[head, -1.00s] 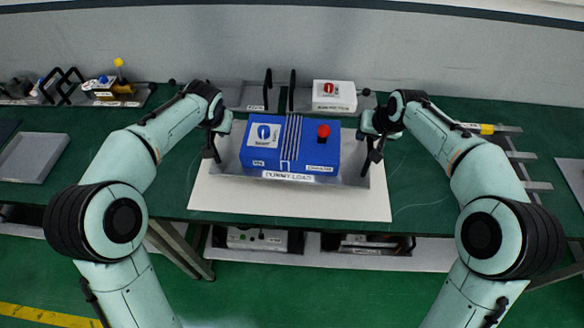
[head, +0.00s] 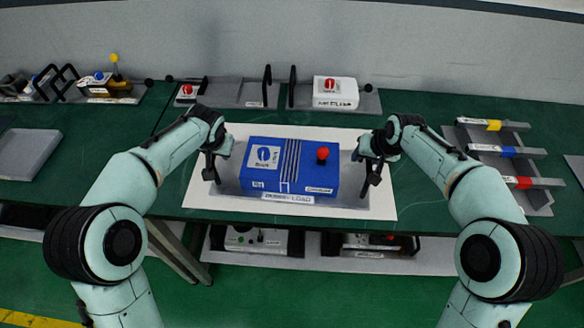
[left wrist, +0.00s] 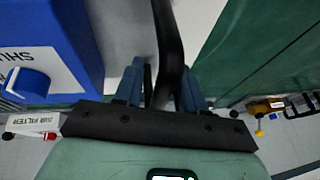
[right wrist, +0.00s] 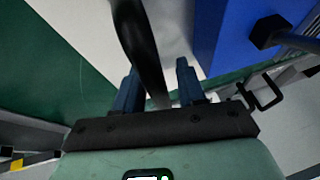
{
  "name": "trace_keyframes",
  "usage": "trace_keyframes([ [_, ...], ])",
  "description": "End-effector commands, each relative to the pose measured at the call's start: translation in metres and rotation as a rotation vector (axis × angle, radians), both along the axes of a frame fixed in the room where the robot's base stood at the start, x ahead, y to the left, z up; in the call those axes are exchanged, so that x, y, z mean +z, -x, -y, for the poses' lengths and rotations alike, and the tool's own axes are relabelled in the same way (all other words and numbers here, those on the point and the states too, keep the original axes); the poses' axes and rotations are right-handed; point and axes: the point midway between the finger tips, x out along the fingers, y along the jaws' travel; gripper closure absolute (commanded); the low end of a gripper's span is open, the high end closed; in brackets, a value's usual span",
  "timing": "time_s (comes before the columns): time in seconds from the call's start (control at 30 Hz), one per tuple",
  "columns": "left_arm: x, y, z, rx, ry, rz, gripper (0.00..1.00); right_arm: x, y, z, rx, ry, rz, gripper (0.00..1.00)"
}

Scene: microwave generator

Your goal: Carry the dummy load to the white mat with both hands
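The dummy load is a blue box (head: 285,172) with a blue knob and a red knob, fixed on a grey tray (head: 225,180) with a black handle at each end. The tray is level over the white mat (head: 385,208); I cannot tell whether it touches it. My left gripper (head: 212,165) is at the left handle, which passes between its fingers in the left wrist view (left wrist: 165,85). My right gripper (head: 374,165) is at the right handle, likewise between its fingers in the right wrist view (right wrist: 158,85). Both grippers seem shut on these handles; the contact is partly hidden.
Behind stand a grey tray (head: 235,93) and the white air filter box (head: 336,92). A rack with coloured bars (head: 510,152) is at the right. An empty grey tray (head: 27,153) lies at the left. Boxes (head: 255,240) sit on a shelf below.

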Motion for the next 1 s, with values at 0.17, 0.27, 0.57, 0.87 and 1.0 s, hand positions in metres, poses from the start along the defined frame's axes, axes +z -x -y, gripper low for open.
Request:
trace_keyframes([
  [0.17, 0.003, -0.001, 0.0, 0.001, 0.0, 0.002, 0.53, 0.003, -0.001, 0.0, -0.001, 0.0, 0.003, 0.53],
  [0.27, 0.003, -0.001, 0.0, 0.001, 0.0, 0.002, 0.53, 0.003, -0.001, 0.0, -0.001, 0.0, 0.003, 0.53],
  [0.57, 0.034, 0.012, 0.006, -0.001, 0.002, 0.007, 0.53, 0.003, -0.001, 0.0, 0.0, 0.0, 0.002, 0.53],
  [0.87, 0.09, 0.036, 0.015, -0.001, 0.002, 0.006, 0.53, 0.003, -0.001, 0.0, 0.0, 0.0, 0.002, 0.53],
  [1.0, 0.105, 0.043, 0.018, -0.001, 0.0, 0.004, 0.53, 0.003, -0.001, 0.0, 0.0, 0.0, 0.002, 0.53],
])
